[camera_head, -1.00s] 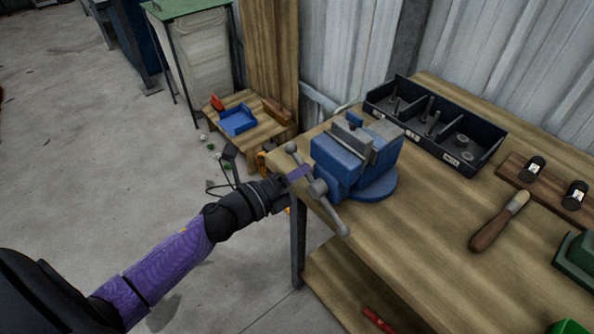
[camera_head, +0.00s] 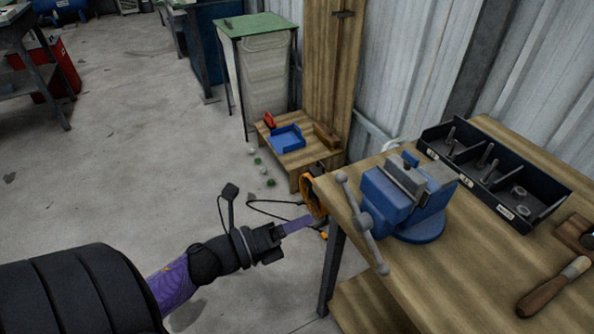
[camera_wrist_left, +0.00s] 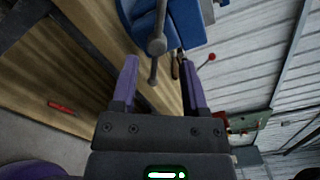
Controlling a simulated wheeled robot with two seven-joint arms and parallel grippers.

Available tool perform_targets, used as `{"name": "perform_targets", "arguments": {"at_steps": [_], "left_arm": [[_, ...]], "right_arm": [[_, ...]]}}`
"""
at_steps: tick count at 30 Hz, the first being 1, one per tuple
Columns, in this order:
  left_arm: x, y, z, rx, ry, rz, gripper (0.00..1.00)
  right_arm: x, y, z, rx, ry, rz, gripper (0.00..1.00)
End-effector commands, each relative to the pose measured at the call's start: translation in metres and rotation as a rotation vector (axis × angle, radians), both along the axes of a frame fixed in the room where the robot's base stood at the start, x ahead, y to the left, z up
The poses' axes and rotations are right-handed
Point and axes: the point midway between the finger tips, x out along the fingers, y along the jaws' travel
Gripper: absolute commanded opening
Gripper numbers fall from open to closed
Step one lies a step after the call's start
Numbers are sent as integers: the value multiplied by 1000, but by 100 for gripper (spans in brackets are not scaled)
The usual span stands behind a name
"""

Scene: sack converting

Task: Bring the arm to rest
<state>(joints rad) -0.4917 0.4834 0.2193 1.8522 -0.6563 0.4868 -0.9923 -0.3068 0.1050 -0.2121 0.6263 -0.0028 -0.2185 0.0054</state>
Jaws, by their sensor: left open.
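My left arm comes in from the lower left in the head view, with a purple forearm and a dark wrist. Its gripper (camera_head: 300,224) is open, with purple fingers, beside the workbench's left edge and left of the blue vise (camera_head: 395,203). In the left wrist view the two fingers are spread apart, and nothing is held between my gripper's fingertips (camera_wrist_left: 158,60). The vise handle (camera_wrist_left: 157,35) shows beyond them. My right arm and gripper are not in view.
The wooden workbench (camera_head: 450,285) carries a dark divided bin (camera_head: 490,180) and a wooden-handled brush (camera_head: 550,288). An orange item (camera_head: 311,197) hangs at its edge. A low wooden stand (camera_head: 310,158) holds a blue tray (camera_head: 287,138).

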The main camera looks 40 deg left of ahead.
Motion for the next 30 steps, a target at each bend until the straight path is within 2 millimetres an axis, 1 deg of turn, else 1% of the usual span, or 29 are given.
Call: {"name": "perform_targets", "arguments": {"at_steps": [11,13,14,16,17,18,19,20,21,23,24,26,27,30], "left_arm": [[-1,0,0,0,0,0,57],[-1,2,-6,-24,22,16,57],[-1,6,-15,-58,53,41,57],[-5,17,-54,-212,192,147,57],[-9,22,-79,-307,275,215,57],[-20,28,-117,-448,402,323,57],[-32,29,-147,-557,500,411,57],[-47,29,-177,-661,595,502,57],[-69,25,-213,-790,716,626,57],[-109,13,-262,-961,884,821,57],[-139,3,-289,-1053,984,952,57],[-183,-14,-320,-1164,1110,1147,57],[-210,-25,-335,-1216,1177,1270,57],[-265,-47,-354,-1287,1286,1520,57]], "right_arm": [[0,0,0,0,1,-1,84],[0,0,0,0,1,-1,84],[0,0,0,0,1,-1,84],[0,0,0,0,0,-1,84],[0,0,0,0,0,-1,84],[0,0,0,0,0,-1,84],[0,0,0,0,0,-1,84],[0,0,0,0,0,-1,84],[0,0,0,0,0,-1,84],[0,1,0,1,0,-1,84],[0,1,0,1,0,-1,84],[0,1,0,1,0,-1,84],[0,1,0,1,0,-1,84],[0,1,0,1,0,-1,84]]}}
